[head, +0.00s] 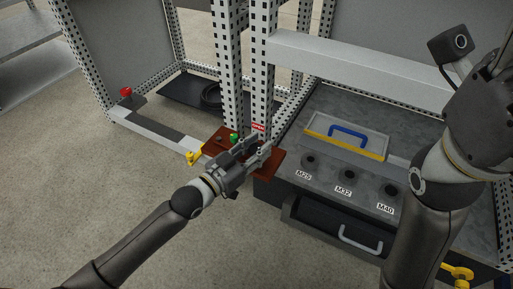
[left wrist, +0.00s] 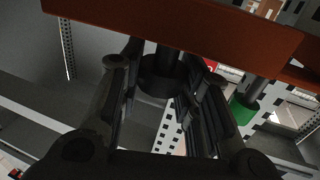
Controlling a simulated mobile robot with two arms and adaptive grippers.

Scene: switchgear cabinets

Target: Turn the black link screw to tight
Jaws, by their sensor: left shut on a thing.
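The black link screw (left wrist: 158,78) shows in the left wrist view as a dark round knob on a dark stem, against the red-brown board (left wrist: 190,22). My left gripper (left wrist: 155,95) has its fingers on either side of the knob and is shut on it. In the head view my left gripper (head: 262,150) reaches over the red-brown board (head: 270,167) and mostly hides the black screw. A green screw (head: 234,138) stands on the same board, and it also shows in the left wrist view (left wrist: 243,111).
A red label (head: 258,127) and perforated posts (head: 262,75) stand close behind the gripper. A grey bench with M25, M32 and M40 holes (head: 347,175) and a blue-handled tray (head: 325,124) is at right. A yellow knob (head: 192,158) and red button (head: 126,92) are left.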

